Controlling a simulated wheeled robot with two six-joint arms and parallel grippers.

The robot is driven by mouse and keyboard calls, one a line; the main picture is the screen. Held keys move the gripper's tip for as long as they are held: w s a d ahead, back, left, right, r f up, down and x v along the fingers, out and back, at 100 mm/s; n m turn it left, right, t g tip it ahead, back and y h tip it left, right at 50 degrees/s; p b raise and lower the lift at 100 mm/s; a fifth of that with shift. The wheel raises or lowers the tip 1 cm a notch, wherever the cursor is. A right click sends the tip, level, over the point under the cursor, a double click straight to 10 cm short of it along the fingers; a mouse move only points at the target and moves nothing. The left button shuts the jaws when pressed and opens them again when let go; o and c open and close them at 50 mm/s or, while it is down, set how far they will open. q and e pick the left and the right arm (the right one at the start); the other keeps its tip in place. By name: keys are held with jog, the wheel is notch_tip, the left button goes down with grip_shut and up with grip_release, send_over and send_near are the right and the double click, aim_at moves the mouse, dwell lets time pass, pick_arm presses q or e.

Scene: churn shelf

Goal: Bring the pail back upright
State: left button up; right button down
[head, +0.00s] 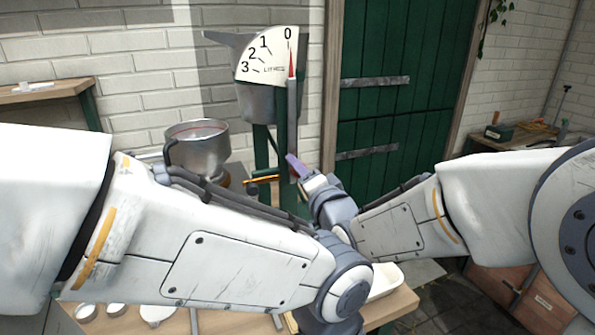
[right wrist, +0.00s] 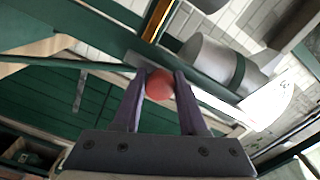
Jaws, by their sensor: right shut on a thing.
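A dark grey pail (head: 258,104) with a lip (head: 222,39) jutting left hangs on a green stand (head: 286,132), partly hidden behind a dial. It looks close to upright. In the right wrist view, a grey rounded body (right wrist: 212,66) with a dark green band appears to be this pail. The white dial (head: 266,54) reads 0 to 3, and its red-tipped pointer (head: 291,64) is at 0. My right gripper (head: 294,161) is low beside the stand. Its fingers are shut on a red round knob (right wrist: 159,84). My left gripper is not visible.
A shiny metal pot (head: 197,148) stands left of the stand. A wooden shelf (head: 40,92) is at the far left. A bench (head: 405,303) lies below my arms, with round tins (head: 86,312) at its front. A green door (head: 405,110) and a right-hand workbench (head: 520,139) stand behind.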

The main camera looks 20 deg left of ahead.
jog(key=shift+c, duration=2.4)
grip_release()
jog(key=shift+s+a, duration=0.15)
jog(key=shift+s+d, duration=0.15)
jog(key=shift+d, duration=0.15)
jog(key=b+v, duration=0.2)
jog(key=v, duration=0.8)
jog(key=shift+f, duration=0.1)
